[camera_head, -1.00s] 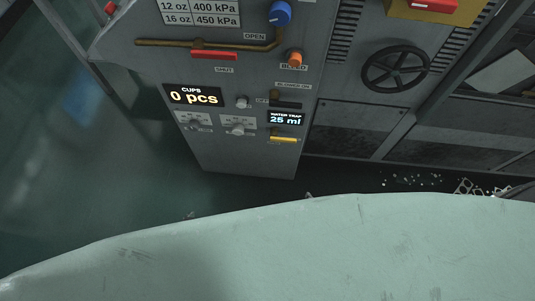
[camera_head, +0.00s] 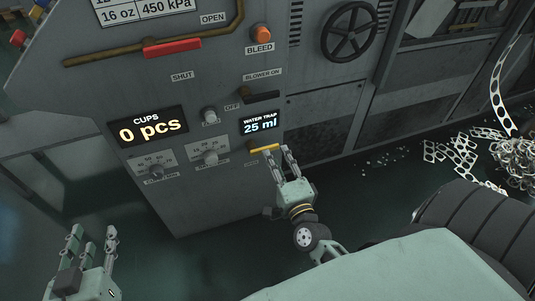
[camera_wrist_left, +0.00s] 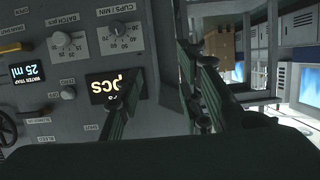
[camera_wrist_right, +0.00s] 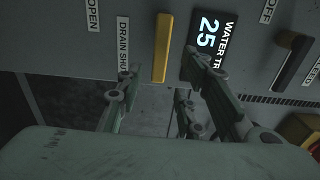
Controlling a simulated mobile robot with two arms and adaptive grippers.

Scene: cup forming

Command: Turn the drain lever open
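The drain lever is a short yellow bar (camera_head: 264,149) on the grey panel, just under the water trap display (camera_head: 260,124) reading 25 ml. In the right wrist view the lever (camera_wrist_right: 161,48) lies between the DRAIN SHUT label and the display. My right gripper (camera_head: 278,151) is at the panel by the lever's right part. In its wrist view the fingers (camera_wrist_right: 157,82) are spread, with the lever ahead between them; whether they touch it I cannot tell. My left gripper (camera_head: 91,232) is open and empty at lower left, apart from the panel; its fingers also show in its wrist view (camera_wrist_left: 160,80).
Dials (camera_head: 211,157) and a cups display (camera_head: 140,131) lie left of the lever. A black blower handle (camera_head: 261,97) is just above the water trap display. A red-gripped lever (camera_head: 172,47) and orange bleed knob (camera_head: 260,33) are higher. Perforated scrap (camera_head: 515,155) lies at right.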

